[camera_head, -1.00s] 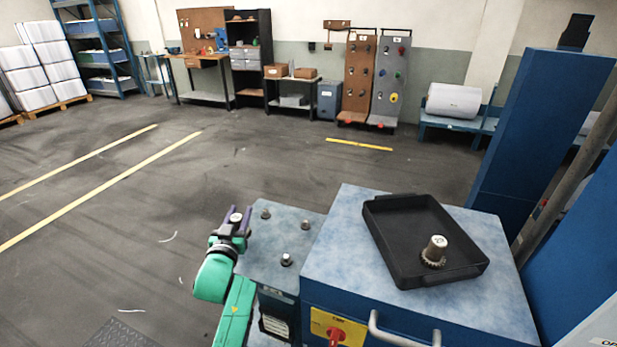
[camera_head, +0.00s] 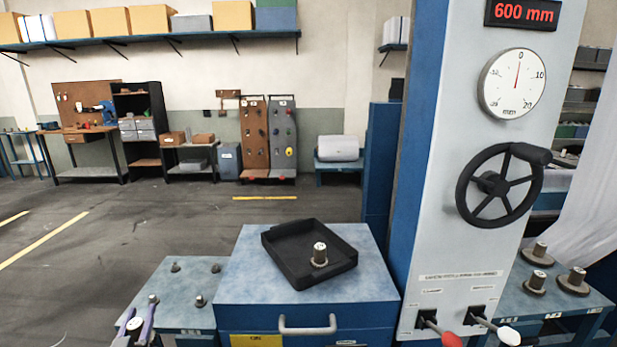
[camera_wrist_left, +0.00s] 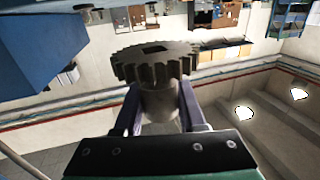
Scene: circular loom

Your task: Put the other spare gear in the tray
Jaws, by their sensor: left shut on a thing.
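My left gripper (camera_head: 141,328) is at the bottom left of the head view, beside the low blue table with pegs. It is shut on a spare gear, whose light top (camera_head: 134,324) shows between the fingers. In the left wrist view the gear (camera_wrist_left: 156,62) is a dark toothed disc with a square hole, its hub held between the two fingers. The black tray (camera_head: 282,274) lies on the blue cabinet, to the right of the gripper. Another gear with a metallic hub (camera_head: 319,256) stands in the tray. My right gripper is not in view.
The low table (camera_head: 190,275) carries several small pegs. To the right stands a machine column with a dial (camera_head: 513,83), a black handwheel (camera_head: 499,185) and levers. Several gears (camera_head: 573,281) sit on the far right table. Space above the tray is clear.

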